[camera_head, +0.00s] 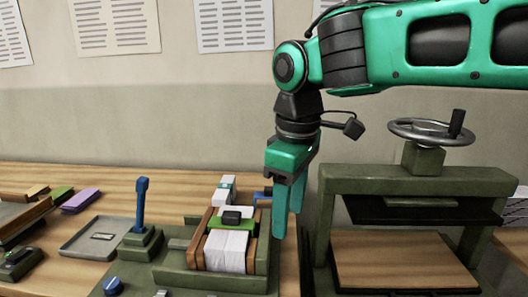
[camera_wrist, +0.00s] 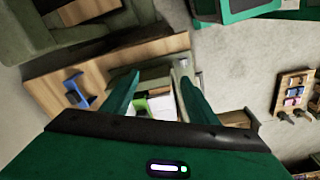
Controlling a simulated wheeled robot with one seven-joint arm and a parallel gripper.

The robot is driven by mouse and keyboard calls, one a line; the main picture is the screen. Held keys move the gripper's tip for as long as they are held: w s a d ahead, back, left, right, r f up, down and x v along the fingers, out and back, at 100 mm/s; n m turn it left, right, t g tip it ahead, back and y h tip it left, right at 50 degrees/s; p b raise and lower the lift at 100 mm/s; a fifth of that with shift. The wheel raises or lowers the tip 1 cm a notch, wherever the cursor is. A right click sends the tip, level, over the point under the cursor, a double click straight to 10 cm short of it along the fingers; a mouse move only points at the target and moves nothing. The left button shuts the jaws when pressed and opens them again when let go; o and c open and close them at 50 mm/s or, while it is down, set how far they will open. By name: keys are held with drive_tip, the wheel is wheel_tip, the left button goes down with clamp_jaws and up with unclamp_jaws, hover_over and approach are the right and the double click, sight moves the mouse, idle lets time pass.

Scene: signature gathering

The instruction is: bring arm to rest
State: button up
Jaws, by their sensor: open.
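My gripper (camera_head: 287,205) is green and hangs from my green and black arm, pointing down. The white paper (camera_wrist: 163,106) shows beyond and between the fingertips there. I cannot tell the exact height of the fingers above the bench.
A green press (camera_head: 420,180) with a handwheel stands close to the right of my gripper. A blue-handled lever (camera_head: 141,205) and a grey tray (camera_head: 97,238) are on the wooden bench (camera_head: 120,180) at left. Printed sheets (camera_head: 233,24) hang on the wall behind.

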drive_tip(key=s+d+f+m, duration=0.1)
drive_tip(key=d+f+m, duration=0.15)
drive_tip(key=d, duration=0.55)
drive_tip(key=d+f+m, duration=0.2)
drive_tip(key=d+m, duration=0.2)
drive_tip(key=d, duration=0.4)
drive_tip(key=s+d+f+m, duration=0.1)
drive_tip(key=d+f+m, duration=0.15)
drive_tip(key=d, duration=0.45)
drive_tip(key=s+d+f+m, duration=0.4)
drive_tip(key=s+d+m, duration=0.1)
drive_tip(key=s+d, duration=0.1)
drive_tip(key=s+d+f+m+g, duration=0.1)
drive_tip(key=s+d+f+m, duration=0.3)
drive_tip(key=s+d, duration=0.3)
drive_tip(key=shift+s+d+f+m, duration=0.2)
drive_tip(key=shift+s+m, duration=0.2)
drive_tip(key=shift+s, duration=0.05)
drive_tip(key=c, duration=0.5)
drive_tip(key=shift+c, duration=0.3)
